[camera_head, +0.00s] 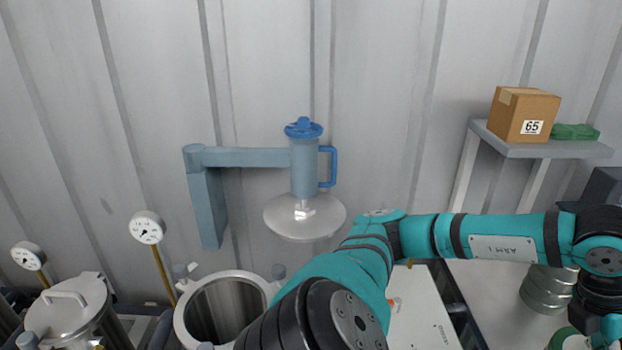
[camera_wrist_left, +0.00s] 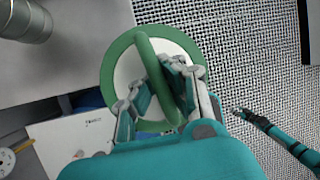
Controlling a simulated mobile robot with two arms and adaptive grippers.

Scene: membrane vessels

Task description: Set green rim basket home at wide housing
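The green rim basket (camera_wrist_left: 118,62) shows in the left wrist view, with a pale inside and a green bar handle across its top. My left gripper (camera_wrist_left: 163,88) has its fingers on both sides of that handle, shut on it. The basket hangs over the grating floor, apart from the table. In the head view its green rim (camera_head: 566,338) is partly cut off at the bottom right. An open steel housing (camera_head: 185,318), probably the wide one, stands at bottom centre-left, partly behind my arm. My right gripper (camera_wrist_left: 238,112) seems to show small in the left wrist view, its opening unclear.
A round lid (camera_head: 285,222) hangs from a blue swing arm (camera_head: 245,157) above and right of the open housing. A lidded vessel (camera_head: 70,310) and gauges (camera_head: 147,227) stand left. Steel cylinders (camera_head: 545,288) stand on the right table. A carton (camera_head: 522,115) sits on a shelf.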

